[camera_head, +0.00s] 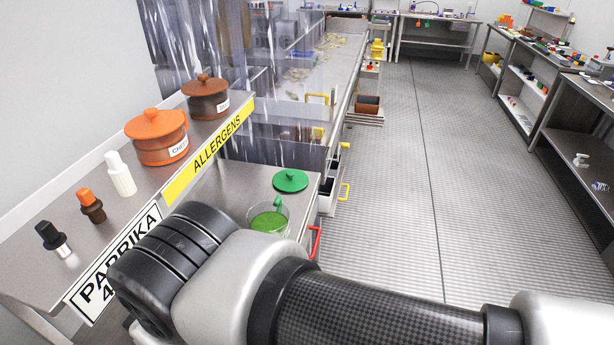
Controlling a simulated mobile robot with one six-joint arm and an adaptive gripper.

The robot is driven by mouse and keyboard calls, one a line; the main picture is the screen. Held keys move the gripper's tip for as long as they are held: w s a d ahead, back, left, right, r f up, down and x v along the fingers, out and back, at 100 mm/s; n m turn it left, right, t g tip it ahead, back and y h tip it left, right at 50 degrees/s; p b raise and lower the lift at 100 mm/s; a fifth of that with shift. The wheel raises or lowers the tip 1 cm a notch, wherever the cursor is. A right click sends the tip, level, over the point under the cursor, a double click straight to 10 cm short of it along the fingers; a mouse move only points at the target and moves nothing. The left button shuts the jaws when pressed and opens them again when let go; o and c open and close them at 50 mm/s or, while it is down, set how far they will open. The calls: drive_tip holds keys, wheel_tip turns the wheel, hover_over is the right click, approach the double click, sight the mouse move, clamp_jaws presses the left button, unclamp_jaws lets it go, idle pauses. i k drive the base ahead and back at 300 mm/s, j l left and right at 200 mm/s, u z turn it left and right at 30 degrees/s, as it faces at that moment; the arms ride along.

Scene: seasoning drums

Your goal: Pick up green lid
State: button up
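The green lid (290,181) is a round disc with a small knob on top. It lies flat on the lower steel counter (240,184), near that counter's right edge. A clear container (268,218) with green contents stands just in front of it and to its left. My arm crosses the lower part of the view, in front of the container and partly hiding it. My gripper is not visible, and no link of the arm covers the lid.
A raised shelf at left holds an orange pot (158,136), a brown pot (206,97) and several small shakers, such as a white one (121,175). Clear plastic strips (200,45) hang behind. The grey floor (430,160) at right is open.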

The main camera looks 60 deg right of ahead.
sight(288, 180)
drive_tip(key=z, duration=1.9)
drive_tip(key=i+l+u, duration=0.1)
drive_tip(key=u, duration=0.35)
drive_tip(key=i+l+u, duration=0.1)
drive_tip(key=u, duration=0.4)
drive_tip(key=i+l+u, duration=0.15)
drive_tip(key=l, duration=0.35)
drive_tip(key=i+l+u, duration=0.2)
drive_tip(key=l, duration=0.3)
drive_tip(key=i+l+u, duration=0.15)
drive_tip(key=l, duration=0.4)
drive_tip(key=i+l+u, duration=0.2)
drive_tip(key=l, duration=0.35)
drive_tip(key=l+u, duration=0.15)
drive_tip(key=l, duration=0.85)
drive_tip(key=i+l, duration=0.15)
drive_tip(key=l, duration=0.25)
